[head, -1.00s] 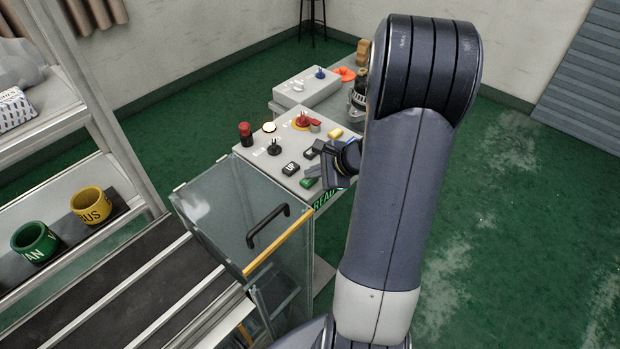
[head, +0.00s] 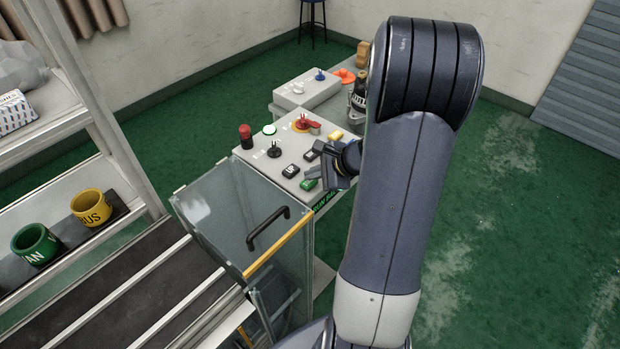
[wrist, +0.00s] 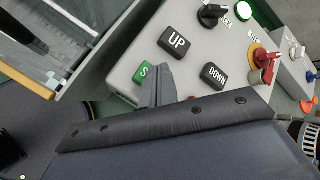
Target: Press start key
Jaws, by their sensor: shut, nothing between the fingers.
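The green start key (head: 309,185) sits at the near edge of the grey control panel (head: 248,152). In the wrist view the green key (wrist: 143,74) shows a white "S", and the rest of its label is hidden behind my fingers. My gripper (head: 318,177) is shut and empty, its tips right at the key's right side. In the wrist view my gripper (wrist: 158,68) overlaps the key's edge; I cannot tell whether it touches. A round lamp (head: 269,129) on the panel glows green. The display (head: 325,203) on the panel's front shows green text, partly hidden.
Black UP (wrist: 177,41) and DOWN (wrist: 214,76) keys lie beside the start key. A clear guard with a black handle (head: 268,226) stands in front.

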